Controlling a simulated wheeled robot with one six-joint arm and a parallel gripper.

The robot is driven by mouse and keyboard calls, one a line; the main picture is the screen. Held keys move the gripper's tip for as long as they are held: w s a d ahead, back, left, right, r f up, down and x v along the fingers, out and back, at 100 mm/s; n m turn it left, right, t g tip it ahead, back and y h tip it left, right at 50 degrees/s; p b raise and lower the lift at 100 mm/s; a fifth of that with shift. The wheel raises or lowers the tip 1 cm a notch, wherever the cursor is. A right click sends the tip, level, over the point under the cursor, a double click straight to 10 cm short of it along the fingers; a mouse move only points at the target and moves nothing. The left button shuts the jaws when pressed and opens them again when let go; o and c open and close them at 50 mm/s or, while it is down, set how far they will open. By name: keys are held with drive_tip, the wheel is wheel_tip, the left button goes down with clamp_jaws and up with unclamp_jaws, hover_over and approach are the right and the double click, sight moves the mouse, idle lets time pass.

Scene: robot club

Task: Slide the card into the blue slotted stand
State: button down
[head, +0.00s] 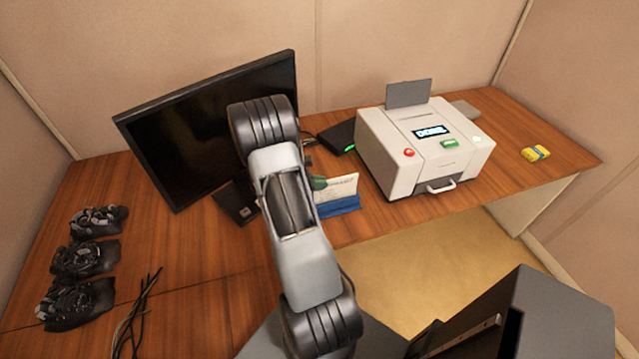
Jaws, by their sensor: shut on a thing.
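The white card (341,187), with small print on it, stands roughly upright at the blue slotted stand (341,206) on the wooden desk. Its lower edge meets the top of the stand; I cannot tell from this view how deep it sits in the slot. My gripper (319,183) is mostly hidden behind my own arm. Only a small green part shows, at the card's left edge, and it is shut on the card. The left end of the stand is also hidden by my arm.
A white machine (425,150) with a lit display stands right of the stand. A black monitor (205,130) stands behind my arm, and a dark device (338,135) with a green light is behind the stand. Black clumps (84,257) and cables (137,310) lie left. A yellow item (536,153) lies far right.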

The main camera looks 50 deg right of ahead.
drive_tip(key=shift+f+b, duration=1.05)
drive_tip(key=shift+f, duration=0.3)
idle(0.5)
drive_tip(key=c, duration=0.8)
unclamp_jaws()
drive_tip(key=shift+r, duration=0.15)
drive_tip(key=shift+r+p, duration=2.65)
drive_tip(key=shift+r, duration=0.75)
